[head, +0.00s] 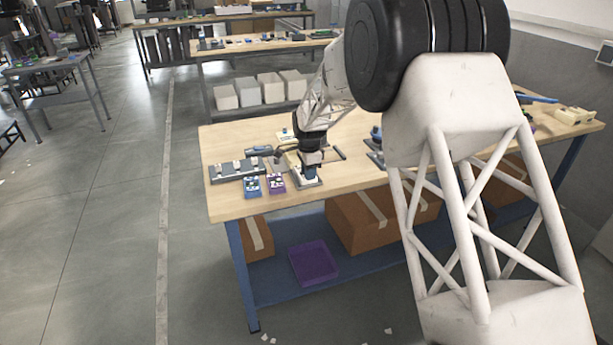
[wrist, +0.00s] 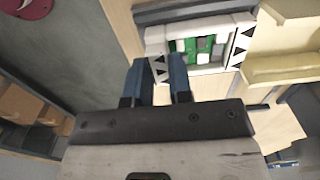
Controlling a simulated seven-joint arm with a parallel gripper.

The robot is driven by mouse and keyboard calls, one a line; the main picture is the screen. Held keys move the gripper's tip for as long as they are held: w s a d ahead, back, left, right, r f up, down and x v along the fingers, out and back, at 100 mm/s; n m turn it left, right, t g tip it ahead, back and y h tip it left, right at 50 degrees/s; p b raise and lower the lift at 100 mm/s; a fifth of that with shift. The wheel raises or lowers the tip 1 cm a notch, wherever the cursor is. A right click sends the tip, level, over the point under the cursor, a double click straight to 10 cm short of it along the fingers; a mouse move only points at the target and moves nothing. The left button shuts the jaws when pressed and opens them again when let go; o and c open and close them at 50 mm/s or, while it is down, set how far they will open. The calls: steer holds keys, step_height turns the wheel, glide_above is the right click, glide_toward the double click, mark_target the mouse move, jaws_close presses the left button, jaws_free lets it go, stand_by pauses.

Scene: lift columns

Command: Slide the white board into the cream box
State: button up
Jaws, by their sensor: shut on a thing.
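The white board (wrist: 216,68) shows in the wrist view as a white frame with black triangles and green and grey parts inside. My gripper (wrist: 160,78) is shut on its near left edge, with one blue finger on each side. In the head view my gripper (head: 310,168) is low over the front of the workbench, and a pale piece (head: 308,183) shows just under it. A cream shape, likely the cream box (wrist: 290,68), is right of the board in the wrist view, cut off by the picture edge. I cannot tell whether board and box touch.
A blue board (head: 252,187) and a purple board (head: 276,184) lie left of my gripper on the workbench (head: 228,141). A dark rack (head: 236,172) stands behind them. Cream parts (head: 574,115) lie at the far right. Cardboard boxes and a purple tray (head: 314,264) are below.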

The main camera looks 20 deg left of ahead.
steer(key=shift+w+a, duration=0.1)
steer(key=shift+w+a, duration=3.45)
steer(key=o, duration=0.7)
steer(key=shift+c, duration=0.2)
steer(key=shift+r, duration=0.1)
steer(key=shift+r, duration=2.9)
